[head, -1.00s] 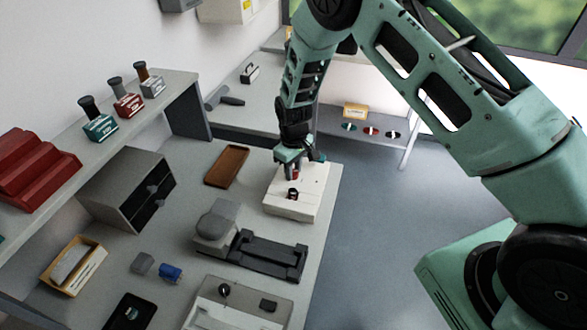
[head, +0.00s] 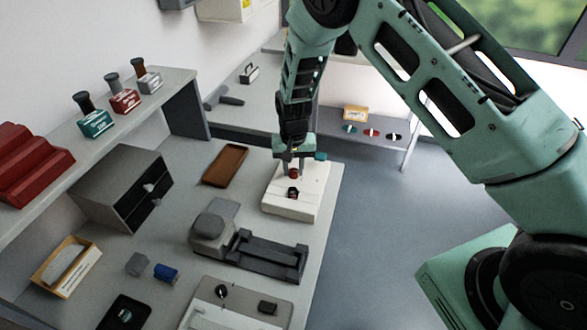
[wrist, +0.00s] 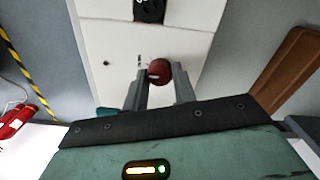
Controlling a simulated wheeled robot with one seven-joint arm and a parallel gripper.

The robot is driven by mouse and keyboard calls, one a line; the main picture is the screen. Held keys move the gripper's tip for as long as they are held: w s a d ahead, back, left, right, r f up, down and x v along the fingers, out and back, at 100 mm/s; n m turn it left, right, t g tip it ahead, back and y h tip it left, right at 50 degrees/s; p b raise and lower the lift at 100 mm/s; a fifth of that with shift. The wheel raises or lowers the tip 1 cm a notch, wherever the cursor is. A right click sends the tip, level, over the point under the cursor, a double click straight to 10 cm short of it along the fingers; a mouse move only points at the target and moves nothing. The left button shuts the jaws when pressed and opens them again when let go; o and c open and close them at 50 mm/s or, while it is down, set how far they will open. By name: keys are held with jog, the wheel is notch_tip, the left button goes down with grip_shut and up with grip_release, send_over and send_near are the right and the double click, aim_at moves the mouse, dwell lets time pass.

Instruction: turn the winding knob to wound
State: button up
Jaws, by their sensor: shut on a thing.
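The winding knob is a round dark red knob (wrist: 160,72) on top of a white box-shaped device (wrist: 112,50). In the head view the red knob (head: 294,173) shows just under my gripper, on the white device (head: 310,200) near the bench's right edge. My gripper (wrist: 160,82) points down at the device, and its two fingers stand on either side of the knob, shut on it. Small marks are printed beside the knob, too small to read. A black part with a small red piece (head: 292,192) sits on the same device, in front of the knob.
A brown tray (head: 226,165) lies left of the device. A grey machine with a dark rail (head: 268,255) stands nearer on the bench. A drawer unit (head: 120,190) is at the left. Open floor (head: 385,215) lies to the right.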

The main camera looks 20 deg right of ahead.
aim_at(293, 171)
jog(key=shift+m, duration=2.3)
jog(key=o, duration=1)
notch_tip(293, 171, up, 18)
jog(key=b, duration=0.3)
jog(key=shift+f, duration=0.25)
